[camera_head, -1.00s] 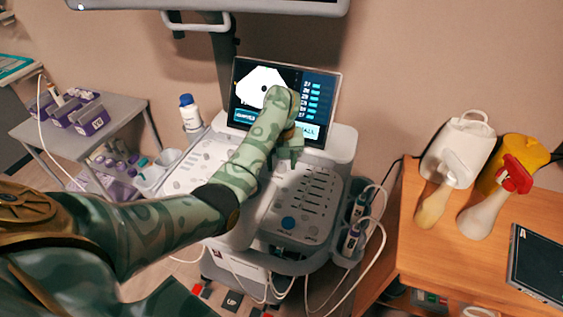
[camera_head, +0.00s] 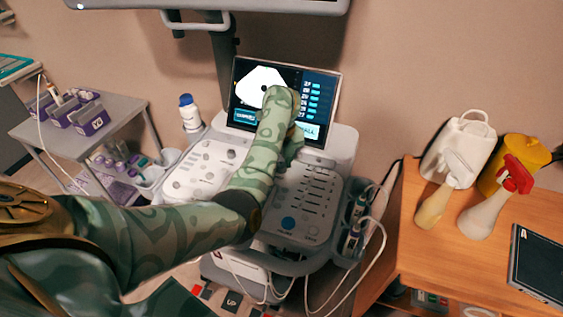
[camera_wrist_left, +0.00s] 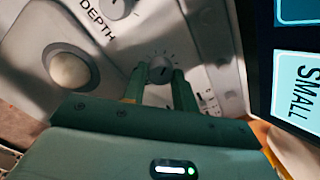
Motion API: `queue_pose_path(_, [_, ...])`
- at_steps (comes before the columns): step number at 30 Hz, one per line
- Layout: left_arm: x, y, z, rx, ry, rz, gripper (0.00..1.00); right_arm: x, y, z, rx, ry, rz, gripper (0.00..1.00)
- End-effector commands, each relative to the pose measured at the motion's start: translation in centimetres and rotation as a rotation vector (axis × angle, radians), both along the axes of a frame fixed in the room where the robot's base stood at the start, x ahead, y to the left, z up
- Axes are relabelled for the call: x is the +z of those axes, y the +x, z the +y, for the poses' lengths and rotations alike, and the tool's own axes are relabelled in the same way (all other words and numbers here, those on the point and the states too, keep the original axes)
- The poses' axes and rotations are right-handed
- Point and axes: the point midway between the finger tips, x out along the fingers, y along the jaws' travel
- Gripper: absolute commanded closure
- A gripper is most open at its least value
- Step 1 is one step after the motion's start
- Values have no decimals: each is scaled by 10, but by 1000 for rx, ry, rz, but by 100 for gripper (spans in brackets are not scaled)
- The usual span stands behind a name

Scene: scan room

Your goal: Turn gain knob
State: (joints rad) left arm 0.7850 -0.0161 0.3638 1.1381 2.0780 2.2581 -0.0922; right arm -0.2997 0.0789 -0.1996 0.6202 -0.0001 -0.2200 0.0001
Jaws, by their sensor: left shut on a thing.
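The ultrasound console's control panel (camera_head: 205,165) has several knobs, sliders and a blue button. In the left wrist view, a small grey round knob (camera_wrist_left: 161,68) with tick marks around it sits between the two green fingers of my left gripper (camera_wrist_left: 160,75). The fingers are shut on its sides. I cannot read a label for this knob; the gripper covers the panel below it. A second knob marked DEPTH (camera_wrist_left: 117,8) shows above left. In the head view, my left gripper (camera_head: 293,146) is at the panel just below the screen, partly hidden by my arm. My right gripper is out of view.
The lit screen (camera_head: 318,92) stands close behind the gripper. A round trackball (camera_wrist_left: 68,68) is left of the knob. A white bottle (camera_head: 190,112) stands at the panel's left. A wooden desk (camera_head: 430,255) with spray bottles is at right.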

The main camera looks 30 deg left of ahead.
Motion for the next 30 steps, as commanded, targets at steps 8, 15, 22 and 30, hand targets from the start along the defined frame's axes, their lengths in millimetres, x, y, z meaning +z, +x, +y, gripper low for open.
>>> queue_pose_path(8, [-1, 0, -1, 127, -1, 0, 94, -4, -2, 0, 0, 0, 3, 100])
queue_pose_path(15, [0, 0, 0, 165, 0, -1, 94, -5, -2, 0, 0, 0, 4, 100])
queue_pose_path(22, [0, 0, 0, 167, 0, 0, 94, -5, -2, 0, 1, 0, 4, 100])
queue_pose_path(30, [0, 0, 0, 166, 0, 0, 50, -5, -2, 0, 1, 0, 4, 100])
